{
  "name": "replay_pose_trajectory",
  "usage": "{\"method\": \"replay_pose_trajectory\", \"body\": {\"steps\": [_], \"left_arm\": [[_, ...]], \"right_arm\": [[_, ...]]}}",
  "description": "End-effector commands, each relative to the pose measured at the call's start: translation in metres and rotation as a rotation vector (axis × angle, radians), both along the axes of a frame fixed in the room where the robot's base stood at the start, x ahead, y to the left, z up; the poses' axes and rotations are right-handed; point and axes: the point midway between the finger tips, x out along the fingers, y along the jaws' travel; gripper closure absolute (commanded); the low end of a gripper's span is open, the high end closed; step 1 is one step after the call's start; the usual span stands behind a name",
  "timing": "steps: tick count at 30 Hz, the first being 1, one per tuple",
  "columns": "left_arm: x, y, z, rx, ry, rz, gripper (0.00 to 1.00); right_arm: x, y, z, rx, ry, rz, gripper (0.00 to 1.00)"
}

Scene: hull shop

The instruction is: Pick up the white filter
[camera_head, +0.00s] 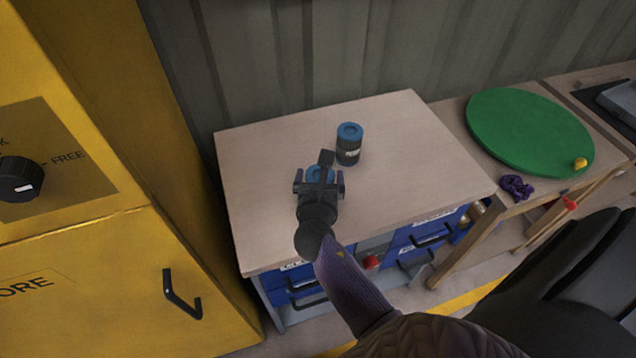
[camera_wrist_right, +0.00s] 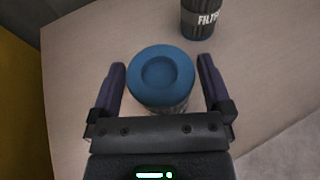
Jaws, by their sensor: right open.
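A filter with a blue cap (camera_wrist_right: 161,80) stands upright on the wooden top, between the two fingers of my right gripper (camera_wrist_right: 162,65) in the right wrist view. A small strip of its body shows pale below the cap; the rest is hidden. In the head view, my right gripper (camera_head: 319,181) covers most of this filter, and part of its blue cap (camera_head: 315,173) shows. The right gripper is open around the filter, with a gap visible at each finger. My left gripper is not in view.
A dark filter with a blue cap (camera_head: 348,146) stands behind and to the right; its label shows in the right wrist view (camera_wrist_right: 203,18). The cabinet top (camera_head: 420,170) is otherwise clear. A yellow cabinet (camera_head: 90,225) stands left, a green disc (camera_head: 525,130) right.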

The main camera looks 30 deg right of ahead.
Motion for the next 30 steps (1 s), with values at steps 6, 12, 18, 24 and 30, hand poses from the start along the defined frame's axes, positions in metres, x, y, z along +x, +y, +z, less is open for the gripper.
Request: {"method": "replay_pose_trajectory", "body": {"steps": [6,12,18,24,30], "left_arm": [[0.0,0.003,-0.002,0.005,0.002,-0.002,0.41],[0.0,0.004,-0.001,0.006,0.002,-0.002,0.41],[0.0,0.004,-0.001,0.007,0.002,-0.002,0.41],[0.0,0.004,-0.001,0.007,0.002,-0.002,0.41],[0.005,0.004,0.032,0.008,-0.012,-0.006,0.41]], "right_arm": [[0.006,-0.004,-0.001,0.001,0.0,0.0,0.0],[0.006,-0.004,-0.001,0.001,-0.001,0.0,0.3],[0.006,-0.004,-0.001,0.001,-0.001,0.0,0.72],[0.006,-0.004,0.0,0.001,-0.001,0.0,0.78],[0.006,-0.004,0.043,-0.001,-0.007,0.001,0.78]]}}
